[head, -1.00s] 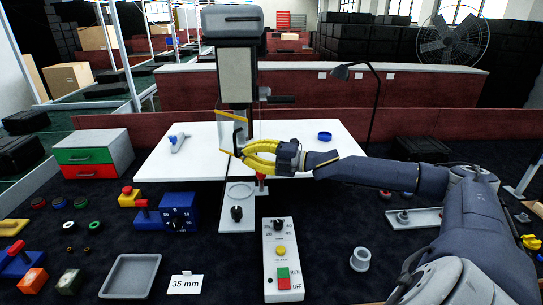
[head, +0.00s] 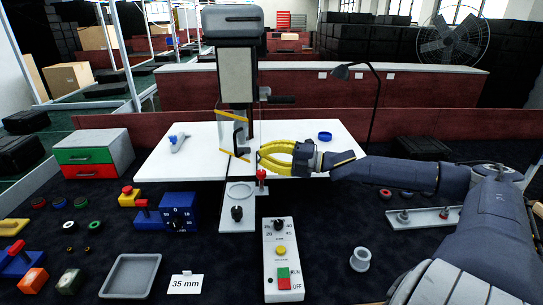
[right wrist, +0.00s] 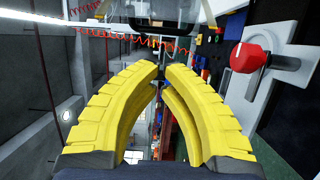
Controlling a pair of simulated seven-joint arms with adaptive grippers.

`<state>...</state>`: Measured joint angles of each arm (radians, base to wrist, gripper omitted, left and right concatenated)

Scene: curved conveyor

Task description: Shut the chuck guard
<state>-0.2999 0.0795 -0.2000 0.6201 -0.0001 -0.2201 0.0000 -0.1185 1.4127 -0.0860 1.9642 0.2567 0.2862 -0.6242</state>
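The chuck guard (head: 228,135) is a clear panel with yellow strips along its top and bottom edges and a dark upright handle. It hangs at the chuck, under the head of the drill press (head: 236,75). I cannot tell whether it is fully closed. My right gripper (head: 260,152) has yellow fingers and is just right of the guard's handle, apart from it by a small gap. In the right wrist view its fingertips (right wrist: 163,70) come together with nothing held between them. A clear panel edge shows beyond them at the top. My left gripper is not in view.
A red-knobbed lever (head: 261,176) stands just below my right gripper; its red knob seems to show in the right wrist view (right wrist: 250,58). A control box (head: 281,262) with green and red buttons stands in front. The white table (head: 335,150) has free room to the right.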

